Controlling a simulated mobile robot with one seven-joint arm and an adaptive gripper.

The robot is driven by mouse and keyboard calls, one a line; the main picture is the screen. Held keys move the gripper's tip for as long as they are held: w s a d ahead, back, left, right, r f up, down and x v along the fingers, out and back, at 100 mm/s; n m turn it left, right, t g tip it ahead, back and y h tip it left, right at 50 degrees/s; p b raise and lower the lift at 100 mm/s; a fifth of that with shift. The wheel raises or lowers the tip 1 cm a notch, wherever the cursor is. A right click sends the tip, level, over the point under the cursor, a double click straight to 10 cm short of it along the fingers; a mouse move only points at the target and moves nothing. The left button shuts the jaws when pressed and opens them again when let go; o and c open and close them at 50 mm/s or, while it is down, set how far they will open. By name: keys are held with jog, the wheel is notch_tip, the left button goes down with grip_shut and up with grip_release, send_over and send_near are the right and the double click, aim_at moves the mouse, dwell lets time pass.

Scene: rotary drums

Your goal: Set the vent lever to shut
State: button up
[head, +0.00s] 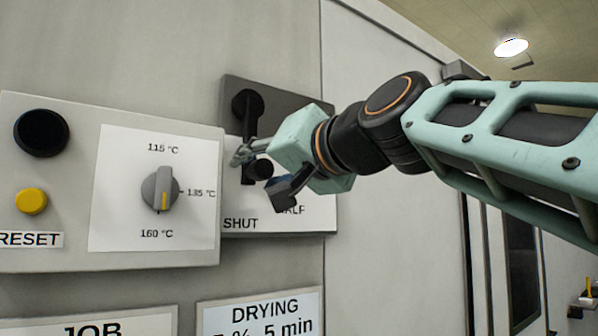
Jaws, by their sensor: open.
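The vent lever (247,128) is black and hangs from a round pivot on a dark-topped plate (300,222). It points nearly straight down, its lower end above the word SHUT. A black knob (260,169) shows near that lower end. My gripper (264,174) is open in front of the lever. One finger is at the upper left across the lever, the other at the lower right, with the knob between them. I cannot tell whether either finger touches it.
Left of the vent plate is a grey panel (150,262) with a temperature dial (160,190), a black button (41,133) and a yellow RESET button (31,201). A DRYING sign (262,315) is below. My arm comes in from the right.

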jog(key=v, duration=1.1)
jog(key=shift+s+d, duration=0.2)
jog(key=shift+s, duration=0.05)
notch_tip(320, 180, down, 15)
jog(key=w+d+g+h+p, duration=0.2)
jog(key=d+h, duration=0.1)
jog(key=h, duration=0.1)
jog(key=s+d+f+g+h+p, duration=0.1)
jog(key=s+d+f+g+h, duration=0.1)
jog(key=f, duration=0.8)
jog(key=s+d+f+m+g+h+p, duration=0.1)
jog(key=s+d+f, duration=0.3)
jog(key=f, duration=0.7)
jog(key=s+d+f+g+h+p, duration=0.1)
jog(key=s+d+f+g+h, duration=0.2)
jog(key=d+f, duration=0.3)
notch_tip(320, 180, down, 4)
jog(key=shift+s+f+g+h, duration=0.25)
jog(key=shift+s+g+h, duration=0.15)
jog(key=shift+s, duration=0.15)
jog(key=shift+a, duration=0.1)
jog(key=shift+c, duration=0.5)
